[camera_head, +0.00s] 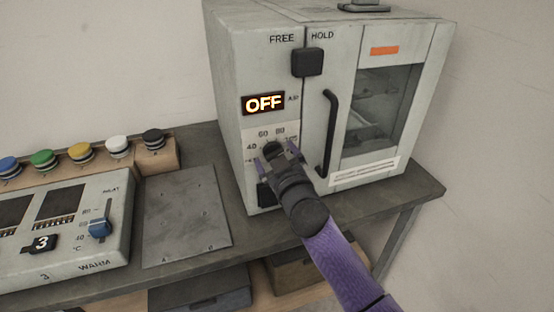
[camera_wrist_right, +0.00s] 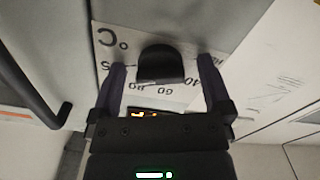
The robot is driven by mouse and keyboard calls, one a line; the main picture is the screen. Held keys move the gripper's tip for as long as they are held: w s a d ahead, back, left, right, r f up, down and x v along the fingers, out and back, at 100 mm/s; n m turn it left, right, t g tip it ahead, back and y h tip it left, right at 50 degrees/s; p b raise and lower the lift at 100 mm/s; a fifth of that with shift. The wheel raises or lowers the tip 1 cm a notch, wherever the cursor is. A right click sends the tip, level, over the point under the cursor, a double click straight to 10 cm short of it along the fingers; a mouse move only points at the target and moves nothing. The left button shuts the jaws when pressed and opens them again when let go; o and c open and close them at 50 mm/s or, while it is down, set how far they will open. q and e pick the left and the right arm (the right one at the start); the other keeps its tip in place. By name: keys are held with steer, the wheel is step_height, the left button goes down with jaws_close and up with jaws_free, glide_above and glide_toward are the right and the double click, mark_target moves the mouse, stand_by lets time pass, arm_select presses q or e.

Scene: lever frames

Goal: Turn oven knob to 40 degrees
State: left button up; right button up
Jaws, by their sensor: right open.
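The oven (camera_head: 230,60) is a pale grey box on the table, with a lit display (camera_head: 264,103) reading OFF. Below the display is a dial plate with 40, 60, 80 and 105 marks around the dark oven knob (camera_head: 272,148). My right gripper (camera_head: 278,155) is at the knob, its arm covering the lower part of the dial. In the right wrist view the black knob (camera_wrist_right: 161,66) sits between the two spread fingers of the right gripper (camera_wrist_right: 161,80), with a gap on each side. Where the knob points is not clear. My left gripper is not in view.
The black door handle (camera_head: 329,132) stands out just right of my right gripper. A black block (camera_head: 307,62) sits above, by FREE and HOLD. Left are a metal plate (camera_head: 186,215), a panel with a blue slider (camera_head: 100,228), and several coloured buttons (camera_head: 43,158).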

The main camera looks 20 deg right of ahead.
steer(key=c, duration=1.3)
steer(key=shift+n, duration=0.3)
steer(key=n+p, duration=0.1)
steer(key=n, duration=0.5)
steer(key=n+p, duration=0.1)
steer(key=n, duration=0.6)
steer(key=n+p, duration=0.2)
steer(key=n, duration=0.5)
steer(key=shift+d+r, duration=0.1)
steer(key=shift+r, duration=0.2)
steer(key=n+p, duration=0.1)
steer(key=n, duration=0.5)
steer(key=shift+n, duration=0.4)
